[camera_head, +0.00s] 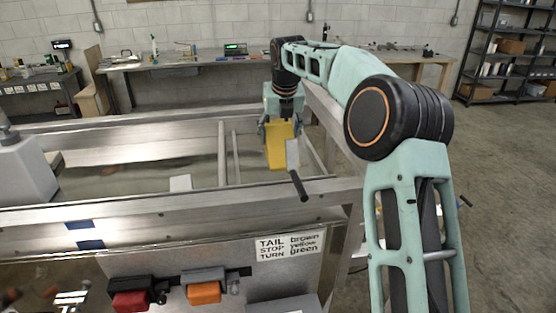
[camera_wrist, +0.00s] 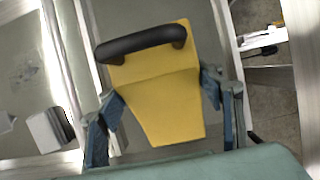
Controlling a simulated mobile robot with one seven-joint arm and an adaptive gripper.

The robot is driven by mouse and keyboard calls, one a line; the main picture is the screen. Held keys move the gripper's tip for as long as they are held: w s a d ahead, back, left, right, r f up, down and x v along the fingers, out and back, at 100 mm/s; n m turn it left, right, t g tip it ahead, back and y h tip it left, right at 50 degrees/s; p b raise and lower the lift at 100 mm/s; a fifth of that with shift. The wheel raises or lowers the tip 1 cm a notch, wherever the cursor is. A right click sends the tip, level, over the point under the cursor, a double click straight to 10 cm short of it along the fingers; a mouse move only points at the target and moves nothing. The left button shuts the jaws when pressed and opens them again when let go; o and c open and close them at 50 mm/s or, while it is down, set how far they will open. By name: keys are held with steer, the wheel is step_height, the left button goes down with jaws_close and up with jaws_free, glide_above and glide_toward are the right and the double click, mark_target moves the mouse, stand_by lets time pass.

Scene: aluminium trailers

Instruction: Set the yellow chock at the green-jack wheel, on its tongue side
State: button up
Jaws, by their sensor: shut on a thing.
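The yellow chock (camera_head: 279,147) is a wedge with a black handle, held in my gripper (camera_head: 277,128) above the trailer frame in the head view. In the wrist view the chock (camera_wrist: 160,88) fills the middle, its black handle (camera_wrist: 140,44) at the top, with the blue-grey fingers of my gripper (camera_wrist: 166,118) shut on its two sides. The chock hangs tilted over the open frame. No wheel and no green jack can be made out in either view.
The aluminium trailer frame (camera_head: 195,209) spans the left and middle, with rails and crossbars below my arm. A sign (camera_head: 289,246) and red and orange lamps (camera_head: 205,292) are at its near end. A workbench (camera_head: 200,66) stands along the back wall. Open floor (camera_head: 505,200) is at right.

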steer(key=shift+w+f, duration=0.1)
steer(key=shift+f, duration=3.15)
steer(key=shift+f, duration=0.15)
steer(key=o, duration=1.4)
steer(key=shift+f, duration=0.1)
steer(key=o, duration=0.3)
